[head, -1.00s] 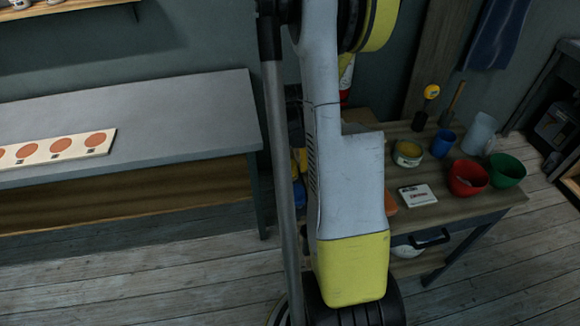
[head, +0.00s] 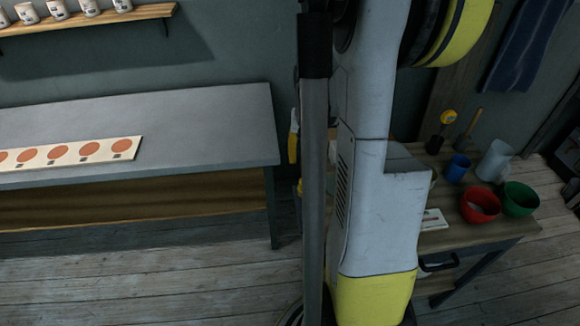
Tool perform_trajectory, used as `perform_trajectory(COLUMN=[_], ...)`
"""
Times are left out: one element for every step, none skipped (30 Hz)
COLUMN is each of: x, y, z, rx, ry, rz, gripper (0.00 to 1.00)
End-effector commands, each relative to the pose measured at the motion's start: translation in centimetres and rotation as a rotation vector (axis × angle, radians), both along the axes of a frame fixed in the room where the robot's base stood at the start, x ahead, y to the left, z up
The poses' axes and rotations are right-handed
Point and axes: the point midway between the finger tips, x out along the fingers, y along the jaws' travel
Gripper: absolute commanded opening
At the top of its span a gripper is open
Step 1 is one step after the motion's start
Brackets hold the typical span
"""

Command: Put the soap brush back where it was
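I cannot pick out the soap brush with certainty. A tool with a round yellow head (head: 448,117) stands upright in a dark holder (head: 434,144) at the back of the small wooden table (head: 460,238) on the right. A thin wooden handle (head: 474,122) leans up beside it. My gripper cannot be made out; my large white and yellow arm link and a grey pole fill the middle of the view and hide the left part of the small table.
The small table also holds a blue cup (head: 457,168), a pale jug (head: 495,160), a red bowl (head: 480,205) and a green bowl (head: 519,198). A long grey table (head: 200,125) bears a board with orange discs (head: 125,147). Wooden floor (head: 130,260) lies in front.

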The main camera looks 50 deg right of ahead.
Motion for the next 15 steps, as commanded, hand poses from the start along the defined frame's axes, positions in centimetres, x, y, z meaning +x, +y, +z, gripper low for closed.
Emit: perform_trajectory(x=[0.0, 0.0, 0.0, 0.1, 0.2, 0.4, 0.7, 1.0, 1.5, 1.8, 2.1, 2.5, 2.7, 2.8, 2.8], y=[0.0, 0.0, 0.1, 0.2, 0.5, 1.1, 1.7, 2.6, 4.0, 5.2, 6.7, 8.7, 10.4, 12.0, 14.2], z=[0.1, 0.1, 0.2, 0.3, 0.5, 0.9, 1.4, 2.0, 3.0, 3.8, 4.7, 5.9, 6.8, 7.6, 8.7], rx=[0.000, 0.000, -0.001, -0.002, -0.004, -0.011, -0.016, -0.025, -0.038, -0.052, -0.065, -0.084, -0.098, -0.112, -0.131], ry=[0.000, 0.000, -0.001, -0.003, -0.006, -0.013, -0.020, -0.031, -0.049, -0.066, -0.085, -0.114, -0.137, -0.161, -0.195], rz=[0.000, 0.000, 0.001, 0.005, 0.011, 0.027, 0.043, 0.065, 0.100, 0.132, 0.168, 0.217, 0.258, 0.299, 0.354], gripper=[0.54, 0.54, 0.54, 0.54, 0.54, 0.54, 0.54, 0.54, 0.54, 0.54, 0.54, 0.54, 0.54, 0.54, 0.54])
